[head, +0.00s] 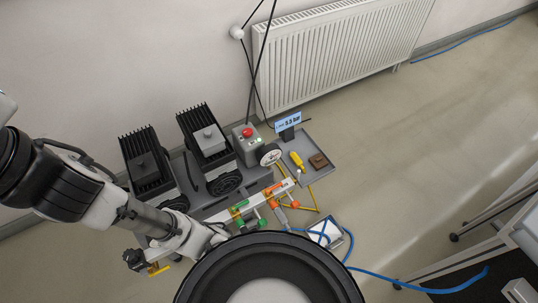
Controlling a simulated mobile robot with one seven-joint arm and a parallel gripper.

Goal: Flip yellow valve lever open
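A slim yellow piece (159,269), which looks like the yellow valve lever, shows at the lower left, just below my arm. Most of the valve around it is hidden by my arm, and I cannot tell the lever's angle. A white manifold (287,187) runs diagonally at the bench front, with a green lever (261,222) and an orange lever (292,204) to the right. My gripper (216,237) lies low over the left part of the manifold. Its fingers are too small and partly covered to tell whether they are open, or whether they touch anything.
A grey tray (322,171) holds a yellow-handled tool (297,160) and a brown block (318,161). Behind the manifold stand black finned units (147,165), a red button box (246,142), a gauge (269,154) and a display (288,122). A blue hose (415,287) crosses the floor at right.

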